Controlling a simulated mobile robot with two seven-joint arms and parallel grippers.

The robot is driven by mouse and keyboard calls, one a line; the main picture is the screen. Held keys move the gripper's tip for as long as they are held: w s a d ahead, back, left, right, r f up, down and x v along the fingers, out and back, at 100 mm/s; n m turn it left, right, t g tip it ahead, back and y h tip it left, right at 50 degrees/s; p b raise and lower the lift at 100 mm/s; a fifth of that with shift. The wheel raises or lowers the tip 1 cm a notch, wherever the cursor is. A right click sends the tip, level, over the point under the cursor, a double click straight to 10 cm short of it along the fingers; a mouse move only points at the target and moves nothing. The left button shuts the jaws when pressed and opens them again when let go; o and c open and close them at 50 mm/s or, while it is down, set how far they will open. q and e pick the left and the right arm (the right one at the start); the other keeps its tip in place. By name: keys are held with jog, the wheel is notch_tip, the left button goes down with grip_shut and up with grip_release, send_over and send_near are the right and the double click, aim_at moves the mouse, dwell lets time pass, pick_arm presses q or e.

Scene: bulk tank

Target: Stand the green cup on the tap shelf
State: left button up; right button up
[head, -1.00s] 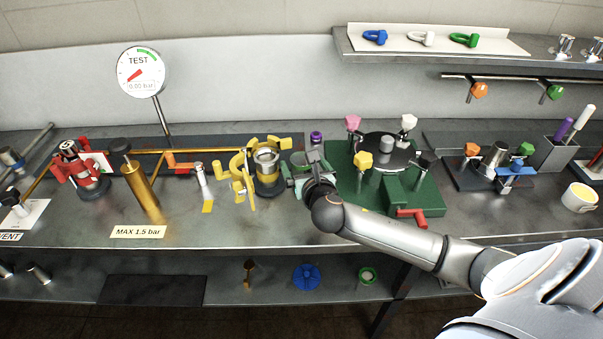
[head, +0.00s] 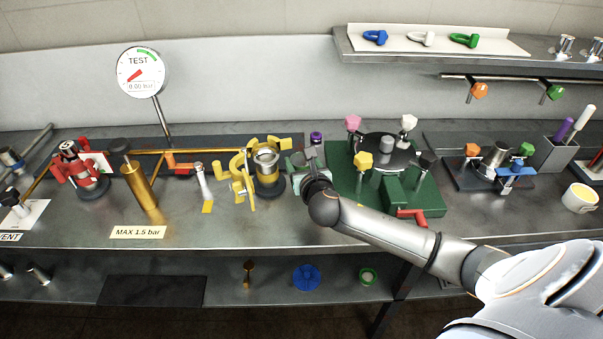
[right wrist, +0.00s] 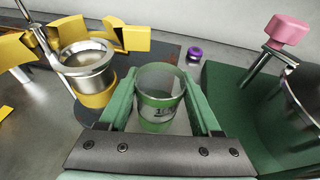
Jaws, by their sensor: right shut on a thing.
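The green cup (right wrist: 158,92) is a see-through beaker with a green tint and dark print. It stands upright between the two green fingers of my right gripper (right wrist: 165,108), which is shut on it. In the head view, my right gripper (head: 306,175) is just right of the yellow fitting, and the cup is mostly hidden by it. I cannot tell whether the cup's base touches the bench. I cannot tell for sure which surface is the tap shelf; a wall shelf (head: 440,60) is at the upper right. My left gripper is not in view.
The yellow clamped fitting with a metal collar (right wrist: 88,70) is close on the left. A green base plate (head: 432,195) with coloured knobs is close on the right. A small purple cap (right wrist: 194,53) lies behind the cup. Orange and green tap handles (head: 479,91) hang from a rail.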

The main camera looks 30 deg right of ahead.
jog(key=c, duration=0.6)
